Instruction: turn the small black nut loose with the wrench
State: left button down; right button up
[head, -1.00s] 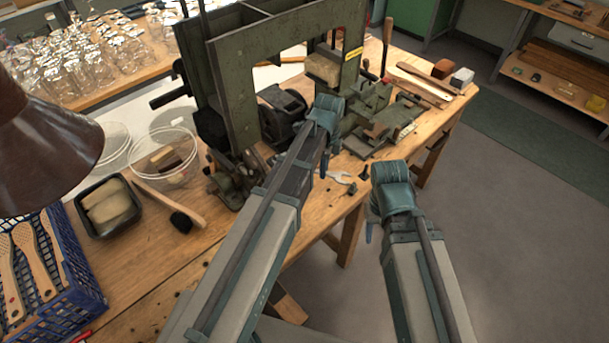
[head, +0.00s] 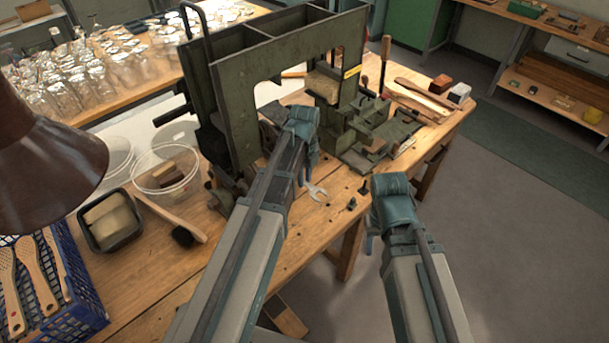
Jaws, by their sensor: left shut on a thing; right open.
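The wrench (head: 317,191) has a pale open-ended head, which shows just below my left gripper (head: 311,165) over the front of the workbench. My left gripper is shut on the wrench; its fingers and the handle are mostly hidden by my arm. My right gripper (head: 371,238) is open and empty, off the front edge of the bench, with its fingers mostly hidden. Two small dark pieces, one nut-like (head: 351,204) and one bolt-like (head: 364,187), are on the bench right of the wrench. I cannot tell whether either is the small black nut.
A green machine frame (head: 232,100) stands behind my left arm. A clear bowl (head: 165,185), a black tray (head: 108,238), a brush (head: 183,236) and a blue crate (head: 84,300) are at left. Handled tools and blocks (head: 424,84) lie at the bench's far right end.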

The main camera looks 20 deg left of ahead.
pick_arm(q)
jog(key=shift+f, duration=0.15)
jog(key=shift+f+b, duration=2.05)
jog(key=shift+b, duration=0.15)
jog(key=shift+f+b, duration=1.05)
dwell(0.8)
dwell(0.3)
jog(key=shift+w+d+n, duration=0.35)
jog(key=shift+w+n, duration=0.25)
